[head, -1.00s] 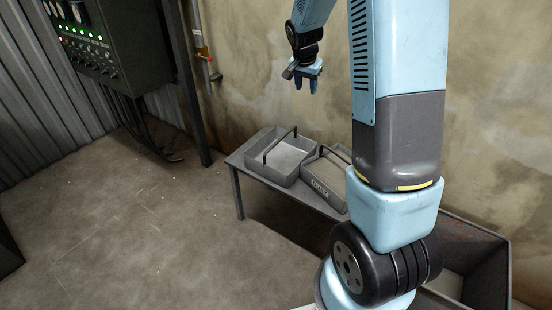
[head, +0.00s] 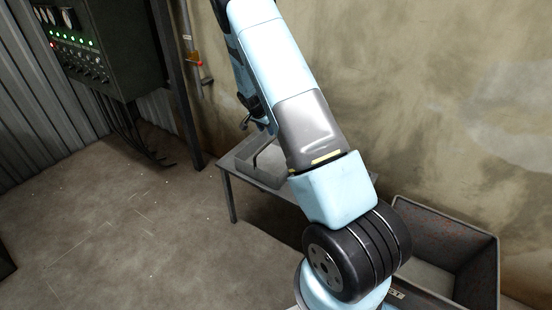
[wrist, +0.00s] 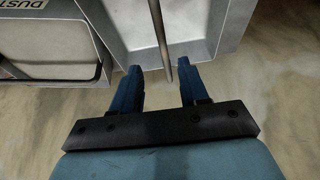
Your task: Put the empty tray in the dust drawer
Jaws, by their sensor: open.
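The left one in the head view, a bare-looking grey tray (head: 242,158), shows in the wrist view as the middle tray (wrist: 200,48), with a rod handle (wrist: 159,35). My gripper (wrist: 158,72) is open, its two blue fingers on either side of the handle's end, not closed on it. In the head view my gripper (head: 262,122) is above that tray, partly hidden by my arm.
The low table (head: 262,184) stands against the stained wall. A large open metal box (head: 440,262), possibly the dust drawer, is at lower right, partly behind my arm; part of a label shows near it. A control cabinet (head: 85,45) stands at back left.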

